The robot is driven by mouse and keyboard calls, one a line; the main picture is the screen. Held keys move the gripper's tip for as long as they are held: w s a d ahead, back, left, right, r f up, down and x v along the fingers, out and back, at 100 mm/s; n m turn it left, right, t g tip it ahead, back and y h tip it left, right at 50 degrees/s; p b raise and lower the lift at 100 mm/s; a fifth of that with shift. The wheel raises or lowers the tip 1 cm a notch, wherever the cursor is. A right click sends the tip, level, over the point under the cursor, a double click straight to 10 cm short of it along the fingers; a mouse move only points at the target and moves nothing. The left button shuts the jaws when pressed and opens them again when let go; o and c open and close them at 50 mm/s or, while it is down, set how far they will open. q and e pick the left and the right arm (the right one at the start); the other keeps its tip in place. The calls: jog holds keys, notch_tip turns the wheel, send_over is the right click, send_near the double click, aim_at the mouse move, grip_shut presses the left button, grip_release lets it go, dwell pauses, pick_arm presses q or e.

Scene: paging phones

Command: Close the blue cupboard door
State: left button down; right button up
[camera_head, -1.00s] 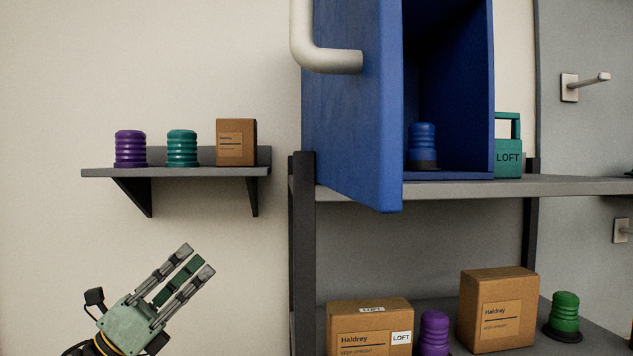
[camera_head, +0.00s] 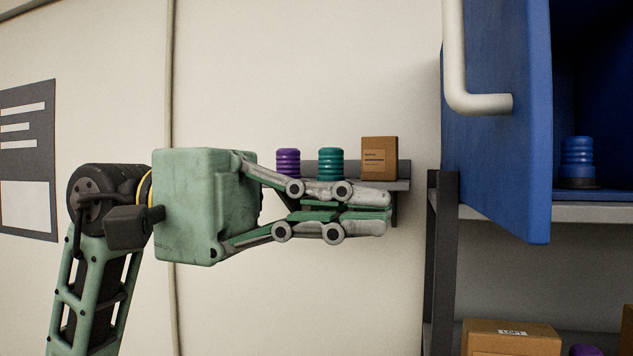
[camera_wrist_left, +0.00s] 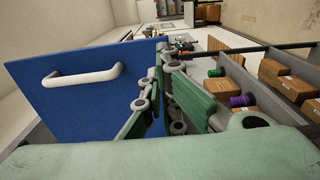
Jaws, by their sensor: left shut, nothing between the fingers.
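The blue cupboard door (camera_head: 494,120) stands open at the right of the head view, swung out from the blue cupboard (camera_head: 597,60). Its pale handle (camera_head: 478,102) is on the face turned to the left. The door (camera_wrist_left: 75,90) and handle (camera_wrist_left: 85,76) also show at the left of the left wrist view. My left gripper (camera_head: 388,212) is shut and empty, pointing right toward the door. In the head view there is a gap between its fingertips and the door. My right gripper is not in view.
Behind my left gripper, a wall shelf (camera_head: 404,185) holds a purple item (camera_head: 288,162), a teal item (camera_head: 331,165) and a carton (camera_head: 380,158). A blue ribbed item (camera_head: 577,160) stands inside the cupboard. The grey rack's dark post (camera_head: 441,265) is below the door.

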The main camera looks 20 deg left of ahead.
aim_at(515, 211)
pick_arm(q)
jog(key=d+p, duration=0.3)
jog(key=d, duration=0.4)
jog(key=shift+d+r, duration=0.15)
jog(key=shift+d, duration=0.4)
